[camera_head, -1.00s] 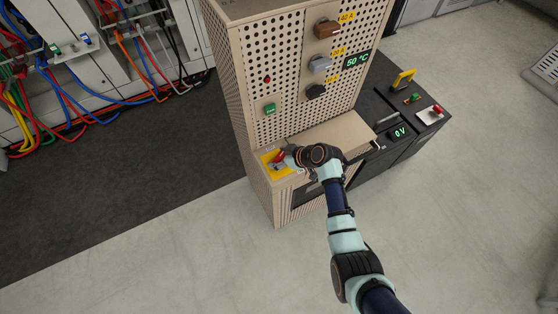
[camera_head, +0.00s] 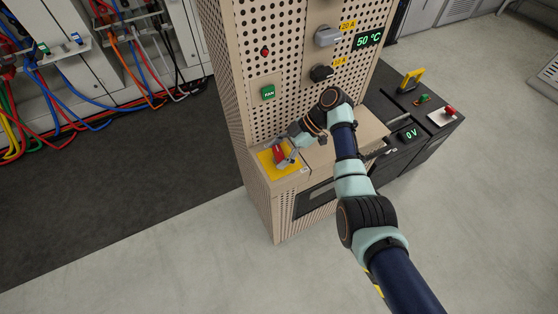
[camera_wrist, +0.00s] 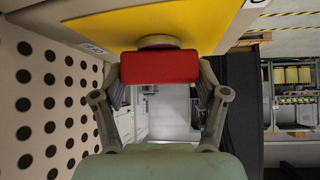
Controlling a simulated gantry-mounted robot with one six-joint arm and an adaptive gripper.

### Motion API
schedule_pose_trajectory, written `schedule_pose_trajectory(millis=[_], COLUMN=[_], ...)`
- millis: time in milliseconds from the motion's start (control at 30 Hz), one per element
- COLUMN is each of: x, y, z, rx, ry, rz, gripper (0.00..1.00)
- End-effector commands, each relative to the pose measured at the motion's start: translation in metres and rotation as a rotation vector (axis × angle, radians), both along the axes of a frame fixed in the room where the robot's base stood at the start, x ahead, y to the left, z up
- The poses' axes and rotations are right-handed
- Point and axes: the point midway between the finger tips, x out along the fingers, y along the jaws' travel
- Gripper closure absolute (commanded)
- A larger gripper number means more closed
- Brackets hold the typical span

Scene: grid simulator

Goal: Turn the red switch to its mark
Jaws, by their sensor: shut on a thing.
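The red switch (camera_head: 278,153) sits on a yellow plate (camera_head: 265,160) on the cabinet's low ledge. In the wrist view the red handle (camera_wrist: 160,66) lies between my two fingertips, on a pale round base against the yellow plate (camera_wrist: 85,25). My gripper (camera_head: 284,154) is shut on the red handle, with one finger on each side; it also shows in the wrist view (camera_wrist: 160,80). A small label with dark lettering (camera_wrist: 93,48) stands at the plate's edge, partly cut by shadow. I cannot tell the mark that the handle points at.
The perforated cabinet wall (camera_head: 290,60) rises behind the switch, with a green FAN button (camera_head: 268,93), a red lamp (camera_head: 265,52) and knobs above. A dark bench (camera_head: 395,105) with a 0 V display stands at the right. The floor in front is clear.

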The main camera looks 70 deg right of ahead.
Motion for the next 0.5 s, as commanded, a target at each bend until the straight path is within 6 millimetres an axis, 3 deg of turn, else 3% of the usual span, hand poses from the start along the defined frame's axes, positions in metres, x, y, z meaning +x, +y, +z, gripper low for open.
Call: schedule_pose_trajectory(millis=[33, 500], x=[0.0007, -0.0001], y=[-0.0008, -0.0004], z=[-0.0065, -0.0015], rx=[-0.002, -0.001], ry=[0.000, 0.002], rz=[0.027, 0.164], gripper=[0.62, 0.62])
